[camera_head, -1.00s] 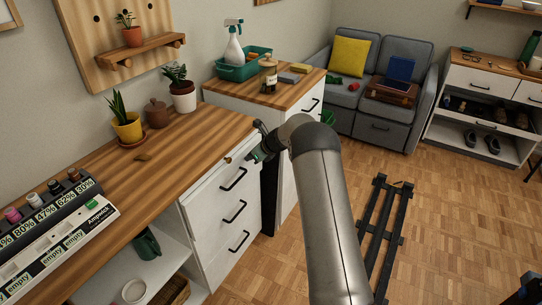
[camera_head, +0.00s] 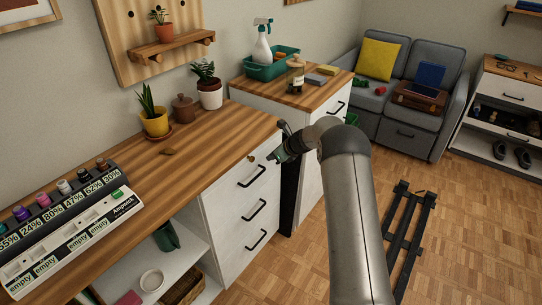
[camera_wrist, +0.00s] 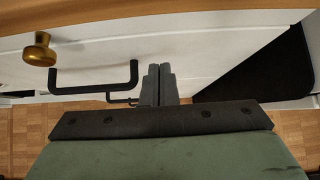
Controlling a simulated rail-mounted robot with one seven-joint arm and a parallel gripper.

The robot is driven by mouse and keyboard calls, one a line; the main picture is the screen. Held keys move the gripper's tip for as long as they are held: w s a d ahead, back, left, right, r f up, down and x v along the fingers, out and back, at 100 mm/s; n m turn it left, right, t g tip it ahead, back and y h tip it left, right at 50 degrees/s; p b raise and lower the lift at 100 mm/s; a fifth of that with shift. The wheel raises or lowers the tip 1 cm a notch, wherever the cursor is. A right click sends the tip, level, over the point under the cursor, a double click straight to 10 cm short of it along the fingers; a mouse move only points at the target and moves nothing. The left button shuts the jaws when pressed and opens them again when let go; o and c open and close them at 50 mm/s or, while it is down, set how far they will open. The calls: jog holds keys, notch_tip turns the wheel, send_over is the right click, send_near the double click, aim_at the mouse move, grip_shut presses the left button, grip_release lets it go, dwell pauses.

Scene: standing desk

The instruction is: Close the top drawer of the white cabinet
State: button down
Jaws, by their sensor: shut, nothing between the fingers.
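The white cabinet (camera_head: 232,236) stands under the wooden desktop, with three drawers and black bar handles. Its top drawer (camera_head: 232,188) looks about flush with the fronts below; a small gap cannot be ruled out. The top drawer's black handle (camera_head: 251,177) also shows in the wrist view (camera_wrist: 95,88). My gripper (camera_head: 277,156) is at the right end of the top drawer front, right of the handle. In the wrist view my fingers (camera_wrist: 158,84) are together and empty, close to the white front; contact cannot be told.
A brass knob (camera_head: 251,157) sits near the desktop edge, left of my gripper. A second white cabinet (camera_head: 310,180) stands to the right, beyond a dark gap. Plants and a paint rack (camera_head: 75,235) stand on the desktop. The floor (camera_head: 300,265) in front of the drawers is open.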

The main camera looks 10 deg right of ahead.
jog(key=s+d+f+v, duration=0.1)
jog(key=v, duration=1.1)
jog(key=s+a+r+n+g+h+p, duration=0.1)
jog(key=s+a+r+n+p, duration=0.15)
jog(key=s+r+n, duration=0.4)
jog(key=s+a+r+n+g+h+p, duration=0.1)
jog(key=s+a+r+n+g+p, duration=0.15)
jog(key=s, duration=0.65)
jog(key=s+a+r+n+g+p, duration=0.1)
jog(key=s+a+r+n, duration=0.2)
jog(key=s+r+n, duration=0.4)
jog(key=s+d+r+n+g+h+p, duration=0.1)
jog(key=s+n+h+p, duration=0.3)
jog(key=s+n, duration=0.7)
jog(key=s, duration=1.2)
jog(key=shift+s+d+r, duration=0.15)
jog(key=shift+d+r, duration=0.05)
jog(key=shift+d, duration=0.2)
